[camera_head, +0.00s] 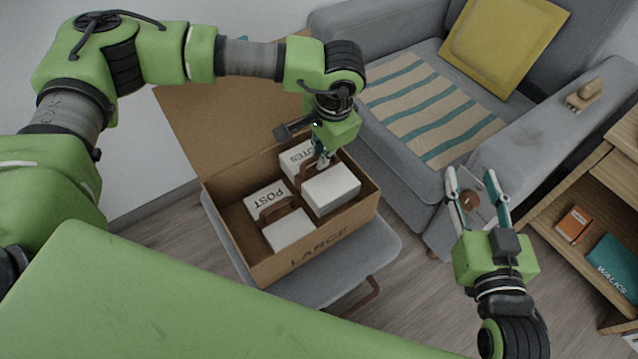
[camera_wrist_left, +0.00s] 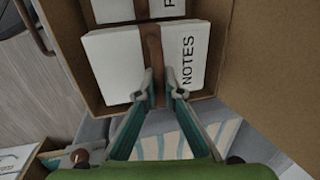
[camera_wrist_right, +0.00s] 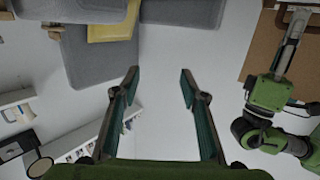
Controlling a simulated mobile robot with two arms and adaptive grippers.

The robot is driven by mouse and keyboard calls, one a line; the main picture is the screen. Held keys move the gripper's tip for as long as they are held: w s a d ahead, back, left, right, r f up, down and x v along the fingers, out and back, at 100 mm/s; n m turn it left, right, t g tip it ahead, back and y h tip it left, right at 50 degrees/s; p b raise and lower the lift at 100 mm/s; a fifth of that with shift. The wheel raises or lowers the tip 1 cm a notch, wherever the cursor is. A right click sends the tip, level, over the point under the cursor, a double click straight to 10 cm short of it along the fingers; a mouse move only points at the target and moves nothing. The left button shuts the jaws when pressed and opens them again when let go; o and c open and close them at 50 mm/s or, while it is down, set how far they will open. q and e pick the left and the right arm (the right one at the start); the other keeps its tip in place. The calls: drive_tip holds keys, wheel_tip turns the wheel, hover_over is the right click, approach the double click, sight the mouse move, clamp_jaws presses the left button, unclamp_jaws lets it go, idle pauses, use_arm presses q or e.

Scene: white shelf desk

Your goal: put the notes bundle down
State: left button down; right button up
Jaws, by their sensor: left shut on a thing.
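The notes bundle (camera_head: 332,192) is a white stack with a brown strap, marked NOTES. It is inside the open cardboard box marked LARGE (camera_head: 275,262), at the box's right side; whether it touches the box floor I cannot tell. My left gripper (camera_head: 324,161) points down at it and is shut on its strap. In the left wrist view the fingertips (camera_wrist_left: 161,88) meet the strap of the notes bundle (camera_wrist_left: 112,66). My right gripper (camera_head: 473,171) is open and empty, away to the right of the box. Its spread fingers (camera_wrist_right: 159,72) also show in the right wrist view.
A similar bundle marked POST (camera_head: 290,232) lies beside the notes bundle in the box. The box stands on a grey seat (camera_head: 384,248). A grey sofa (camera_head: 400,40) is behind and right. A wooden shelf (camera_head: 590,160) with books is at far right.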

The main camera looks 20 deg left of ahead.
sight(321, 171)
use_arm(q)
wheel_tip(321, 171, down, 5)
drive_tip(key=shift+b, duration=0.5)
drive_tip(key=shift+f, duration=0.35)
wheel_tip(321, 171, down, 4)
drive_tip(key=shift+r+b, duration=0.2)
drive_tip(key=shift+b, duration=0.45)
use_arm(e)
wheel_tip(321, 171, up, 13)
drive_tip(key=s+a+t+y, duration=0.1)
drive_tip(key=s+t+y, duration=0.1)
drive_tip(key=t, duration=0.4)
drive_tip(key=shift+t, duration=0.4)
use_arm(q)
drive_tip(key=shift+f, duration=0.2)
use_arm(e)
drive_tip(key=shift+s+a+r+y, duration=0.1)
drive_tip(key=shift+s+r+y, duration=0.1)
drive_tip(key=shift+s+y, duration=0.1)
use_arm(q)
drive_tip(key=c, duration=2.2)
unclamp_jaws()
drive_tip(key=shift+o, duration=0.2)
